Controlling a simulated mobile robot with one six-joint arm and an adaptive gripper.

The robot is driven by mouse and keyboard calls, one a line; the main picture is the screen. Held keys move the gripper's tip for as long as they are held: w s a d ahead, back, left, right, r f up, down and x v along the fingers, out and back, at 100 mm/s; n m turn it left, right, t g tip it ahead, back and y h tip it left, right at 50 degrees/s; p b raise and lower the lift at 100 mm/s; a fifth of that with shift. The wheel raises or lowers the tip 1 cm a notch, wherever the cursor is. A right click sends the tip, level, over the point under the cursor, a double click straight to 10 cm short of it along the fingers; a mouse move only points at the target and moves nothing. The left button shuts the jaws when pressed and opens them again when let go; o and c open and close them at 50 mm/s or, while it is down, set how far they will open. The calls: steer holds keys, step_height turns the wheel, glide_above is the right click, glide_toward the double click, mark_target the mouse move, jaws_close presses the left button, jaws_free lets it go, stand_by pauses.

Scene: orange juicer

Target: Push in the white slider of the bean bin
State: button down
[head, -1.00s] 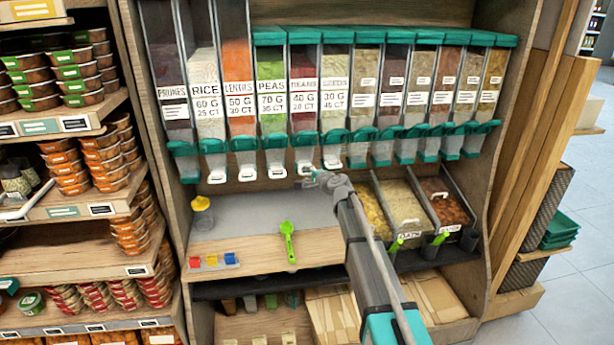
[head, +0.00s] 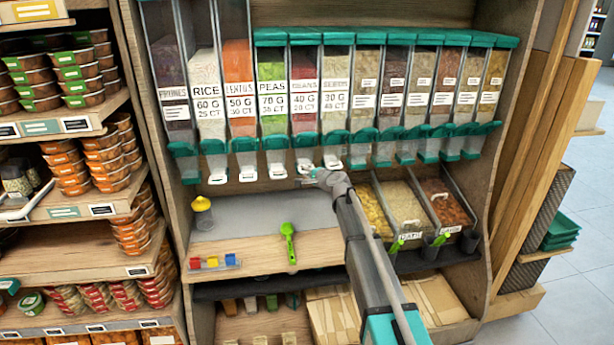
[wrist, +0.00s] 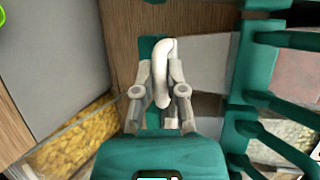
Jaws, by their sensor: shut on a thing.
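The bean bin (head: 304,88) is a clear dispenser with dark red beans, a white label and a green base, in the row at the back in the head view. Its white slider (head: 304,166) sticks out below the green base. In the wrist view the slider (wrist: 161,85) shows as a white loop between the two grey fingers. My gripper (head: 313,174) is at the bean bin's slider and is shut on it; it also shows in the wrist view (wrist: 160,78). In the head view the gripper partly hides the slider. How far the slider sticks out is hard to tell.
The peas bin slider (head: 277,171) and the seeds bin slider (head: 333,164) are close on either side. Below are a grey counter (head: 255,215), a green scoop (head: 288,240), a yellow-topped cup (head: 202,212) and open bins of dry goods (head: 405,205) at right.

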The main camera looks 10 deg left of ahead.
steer(key=shift+w+a+r, duration=0.1)
steer(key=shift+w+a, duration=0.15)
steer(key=shift+w, duration=0.75)
steer(key=c, duration=0.7)
jaws_free()
steer(key=shift+s, duration=0.15)
